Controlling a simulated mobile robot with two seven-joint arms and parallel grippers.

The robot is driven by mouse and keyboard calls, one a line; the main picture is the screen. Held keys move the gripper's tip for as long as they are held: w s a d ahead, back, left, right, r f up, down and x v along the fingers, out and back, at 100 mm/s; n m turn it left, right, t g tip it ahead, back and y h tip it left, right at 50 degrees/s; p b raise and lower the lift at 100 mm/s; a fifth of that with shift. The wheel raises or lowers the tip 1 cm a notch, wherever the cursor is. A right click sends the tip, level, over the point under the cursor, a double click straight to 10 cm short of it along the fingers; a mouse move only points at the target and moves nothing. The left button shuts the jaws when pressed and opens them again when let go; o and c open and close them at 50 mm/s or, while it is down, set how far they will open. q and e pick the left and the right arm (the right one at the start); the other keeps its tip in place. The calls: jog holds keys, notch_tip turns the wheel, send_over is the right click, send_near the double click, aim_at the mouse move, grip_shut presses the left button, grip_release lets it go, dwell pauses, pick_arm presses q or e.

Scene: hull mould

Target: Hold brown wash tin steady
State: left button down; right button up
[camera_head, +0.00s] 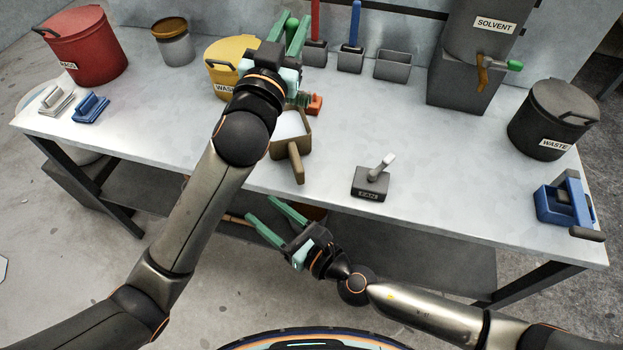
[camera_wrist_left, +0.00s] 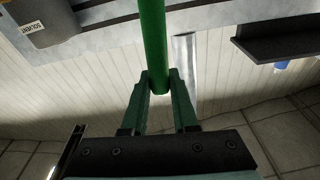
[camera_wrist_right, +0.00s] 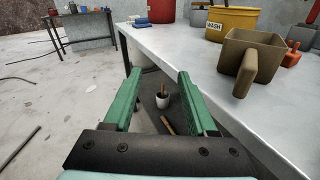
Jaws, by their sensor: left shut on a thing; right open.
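The brown wash tin (camera_head: 276,151) is a square, open-topped tin standing on the bench near its front edge. Its handle (camera_head: 295,165) points toward the front; its inside looks pale. The tin also shows at upper right in the right wrist view (camera_wrist_right: 262,50). My left gripper (camera_head: 298,36) is shut on a green rod-like handle (camera_wrist_left: 153,40), above and behind the tin; the lower end of the rod is mostly hidden by my gripper. My right gripper (camera_head: 262,214) is open and empty, in front of the bench edge and apart from the tin.
A yellow bucket (camera_head: 222,50) stands behind the tin and a small orange-red object (camera_head: 314,104) beside it. A grey block marked FAN (camera_head: 369,187) sits to the right. Holders with red and blue handles (camera_head: 350,60) stand behind. The bench front between tin and FAN is clear.

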aim_at(297, 163)
jog(key=d+m+t+h, duration=0.5)
jog(key=d+t+h, duration=0.1)
jog(key=d+h, duration=0.2)
jog(key=x, duration=0.8)
jog(key=f+x, duration=0.1)
jog(key=x, duration=0.3)
jog(key=shift+w+d, duration=0.2)
jog(key=shift+w, duration=0.3)
grip_shut()
jog(key=shift+f, duration=0.1)
dwell(0.8)
jog(key=shift+c, duration=0.4)
grip_release()
